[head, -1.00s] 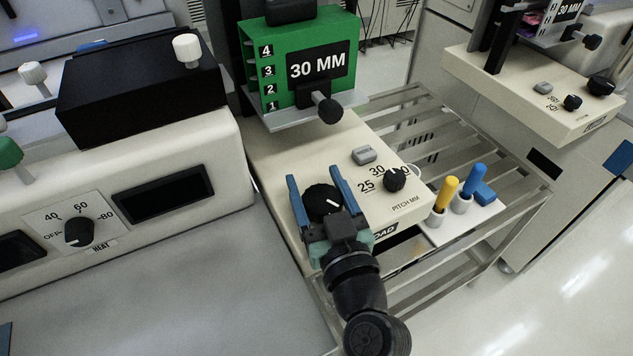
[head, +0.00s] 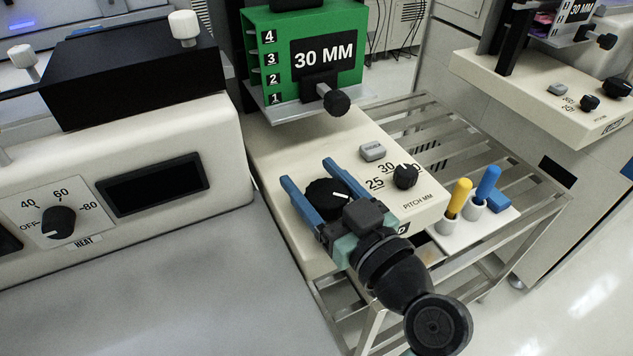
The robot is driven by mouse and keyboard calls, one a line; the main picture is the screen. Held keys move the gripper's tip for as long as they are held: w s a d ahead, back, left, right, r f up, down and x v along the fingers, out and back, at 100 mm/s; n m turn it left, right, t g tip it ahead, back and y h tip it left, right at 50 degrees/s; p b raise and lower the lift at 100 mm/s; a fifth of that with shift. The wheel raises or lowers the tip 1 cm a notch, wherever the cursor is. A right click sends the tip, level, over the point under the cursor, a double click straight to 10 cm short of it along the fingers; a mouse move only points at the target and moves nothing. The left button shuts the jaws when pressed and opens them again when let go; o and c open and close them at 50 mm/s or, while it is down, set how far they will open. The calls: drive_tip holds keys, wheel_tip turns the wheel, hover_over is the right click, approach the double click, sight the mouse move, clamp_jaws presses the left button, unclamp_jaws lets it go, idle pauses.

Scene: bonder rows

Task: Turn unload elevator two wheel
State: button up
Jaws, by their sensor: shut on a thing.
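The unload elevator is a cream base (head: 290,150) with a green magazine (head: 283,75) marked 30 MM above it. A large black ribbed wheel with a white mark (head: 330,192) sits on the base near its front. My gripper (head: 308,182) has its two blue fingers on either side of this wheel and is shut on it. The wheel's white mark points to the lower right. The gripper body hides the wheel's near edge and part of the front label.
A small pitch knob (head: 406,176) and a grey button (head: 372,151) are right of the wheel. A white holder (head: 452,237) with yellow and blue tools stands on the slatted rack (head: 455,140). The heater machine (head: 170,130) with its heat knob (head: 59,222) is at left.

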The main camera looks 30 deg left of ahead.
drive_tip(key=o, duration=1.4)
drive_tip(key=shift+c, duration=0.2)
drive_tip(key=v, duration=1.3)
drive_tip(key=shift+w, duration=0.1)
